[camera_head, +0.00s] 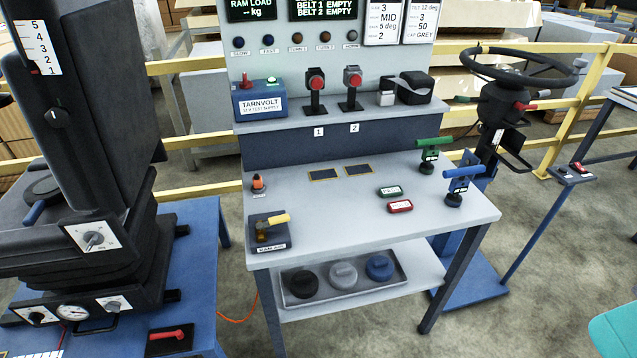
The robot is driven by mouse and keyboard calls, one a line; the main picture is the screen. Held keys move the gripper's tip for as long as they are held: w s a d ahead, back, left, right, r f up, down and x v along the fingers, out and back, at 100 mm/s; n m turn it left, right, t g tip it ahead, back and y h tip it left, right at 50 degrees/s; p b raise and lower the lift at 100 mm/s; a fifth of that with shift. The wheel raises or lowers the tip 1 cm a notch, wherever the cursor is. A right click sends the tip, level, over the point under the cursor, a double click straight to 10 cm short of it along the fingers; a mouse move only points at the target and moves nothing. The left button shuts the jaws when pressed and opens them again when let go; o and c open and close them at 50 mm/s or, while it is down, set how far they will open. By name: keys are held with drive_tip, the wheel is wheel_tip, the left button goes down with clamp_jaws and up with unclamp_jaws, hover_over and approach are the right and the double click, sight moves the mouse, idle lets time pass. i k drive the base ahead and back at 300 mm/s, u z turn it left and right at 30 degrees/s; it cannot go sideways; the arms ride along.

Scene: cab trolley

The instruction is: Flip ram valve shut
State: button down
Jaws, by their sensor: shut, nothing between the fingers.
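The ram valve (268,238) is a small dark box at the front left corner of the grey bench top, with a label that seems to read RAM AIR. Its yellow lever (276,219) lies roughly level on top, pointing right and slightly away from a brass-coloured body. The small label and any open or shut marks are too small to read surely. Nothing touches the lever. My gripper is not in view.
An orange-tipped knob (258,183) stands behind the valve. Green (428,152) and blue (463,173) T-handled tools stand at the bench's right. A tray (343,297) of round weights sits on the lower shelf. A black seat (88,110) rises at left.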

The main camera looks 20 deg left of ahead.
sight(281, 218)
drive_tip(key=u, duration=0.1)
drive_tip(key=i, duration=0.75)
drive_tip(key=u, duration=1.05)
drive_tip(key=i, duration=0.6)
drive_tip(key=u, duration=0.7)
